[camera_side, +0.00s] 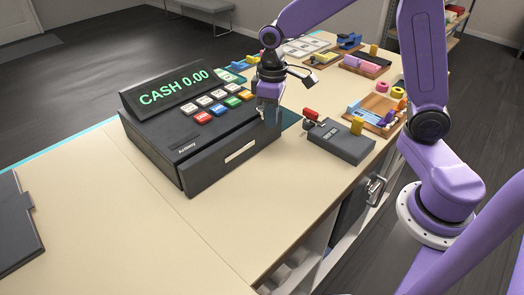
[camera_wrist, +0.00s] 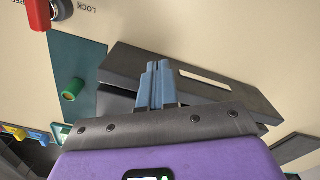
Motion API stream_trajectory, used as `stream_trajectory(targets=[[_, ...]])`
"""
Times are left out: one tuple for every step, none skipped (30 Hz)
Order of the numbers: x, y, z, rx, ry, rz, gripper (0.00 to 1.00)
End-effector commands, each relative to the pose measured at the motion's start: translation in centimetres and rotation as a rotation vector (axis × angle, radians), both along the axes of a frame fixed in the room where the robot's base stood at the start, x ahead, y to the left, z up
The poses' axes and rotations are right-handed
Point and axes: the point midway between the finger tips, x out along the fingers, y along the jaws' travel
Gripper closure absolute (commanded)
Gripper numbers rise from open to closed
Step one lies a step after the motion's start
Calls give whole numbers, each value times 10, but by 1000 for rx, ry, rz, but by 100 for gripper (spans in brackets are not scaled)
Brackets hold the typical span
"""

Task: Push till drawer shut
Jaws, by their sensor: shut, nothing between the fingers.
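The black cash register (camera_side: 185,148) stands on the counter, its display reading CASH 0.00. Its till drawer (camera_side: 215,168) has a dark front with a pale label strip and juts out a little from under the keys. The drawer front also shows in the wrist view (camera_wrist: 235,93). My gripper (camera_side: 270,114) is shut and empty, pointing down at the right end of the drawer. In the wrist view its fingertips (camera_wrist: 158,68) overlap the drawer front near one end. I cannot tell whether they touch it. My gripper hides part of the register body there.
A dark box (camera_side: 345,143) with a red key switch (camera_side: 310,115) sits just right of the register. Trays with colourful items (camera_side: 375,110) lie further back. The counter in front of the drawer (camera_side: 230,205) is clear. A dark flat panel (camera_side: 15,225) lies at far left.

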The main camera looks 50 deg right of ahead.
Motion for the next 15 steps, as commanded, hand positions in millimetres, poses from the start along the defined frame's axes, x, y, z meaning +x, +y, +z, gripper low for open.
stream_trajectory(targets=[[4, 1, 0, 3, -4, 1, 100], [6, 1, 0, 2, -3, 1, 100], [9, 1, 0, 3, -4, 1, 100], [8, 1, 0, 3, -4, 2, 100], [8, 1, 0, 3, -4, 2, 100], [8, 1, 0, 2, -3, 1, 100], [8, 0, 0, 2, -3, 1, 100], [8, 0, 0, 2, -3, 1, 100], [7, 0, 0, 2, -3, 1, 100], [7, 0, 0, 2, -3, 1, 100], [7, 0, 0, 2, -3, 1, 100], [7, 0, 1, 2, -3, 1, 100], [7, 0, 2, 2, -3, 1, 100], [7, 0, 3, 2, -3, 1, 100], [6, 0, 5, 2, -3, 1, 100]])
